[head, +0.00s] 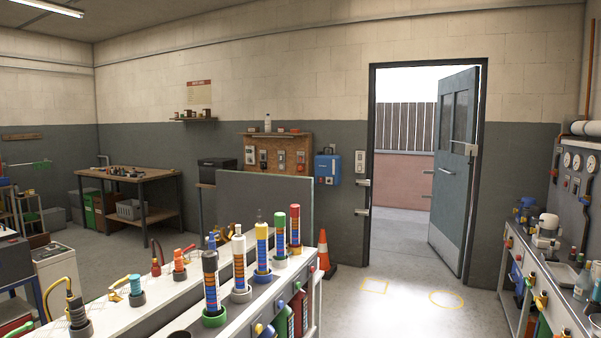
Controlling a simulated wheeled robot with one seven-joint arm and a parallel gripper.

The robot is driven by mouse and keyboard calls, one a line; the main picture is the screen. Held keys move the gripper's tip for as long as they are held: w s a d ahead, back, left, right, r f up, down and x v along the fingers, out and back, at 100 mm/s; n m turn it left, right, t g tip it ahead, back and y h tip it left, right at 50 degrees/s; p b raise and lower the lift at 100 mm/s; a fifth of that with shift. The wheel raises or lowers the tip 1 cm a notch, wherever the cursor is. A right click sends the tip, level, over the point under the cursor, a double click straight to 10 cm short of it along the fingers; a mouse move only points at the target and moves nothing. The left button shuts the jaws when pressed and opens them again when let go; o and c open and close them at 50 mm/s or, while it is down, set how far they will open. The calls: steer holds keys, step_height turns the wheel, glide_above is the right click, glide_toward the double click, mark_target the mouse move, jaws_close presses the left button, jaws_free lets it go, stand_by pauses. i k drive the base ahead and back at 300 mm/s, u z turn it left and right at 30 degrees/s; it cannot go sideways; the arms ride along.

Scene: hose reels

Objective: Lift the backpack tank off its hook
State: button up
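A blue box-like tank (327,168) hangs on the grey wall just left of the open doorway, at the right end of a brown tool board. It may be the backpack tank, but it is too small to be sure. It looks upright, with a dark fitting at its top. I cannot make out a hook or straps. My gripper is not in view.
A white bench (160,318) with several coloured cylinders fills the near foreground. A grey panel (265,203) stands before the tool board (285,150). An orange cone (324,247) stands near the doorway. The floor (375,310) before the open door (455,170) is clear. Another bench (545,285) lines the right.

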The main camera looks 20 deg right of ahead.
mark_target(328, 167)
steer(key=z, duration=1.2)
steer(key=i, duration=6.5)
steer(key=u, duration=1.2)
steer(key=i, duration=1.15)
steer(key=z, duration=0.1)
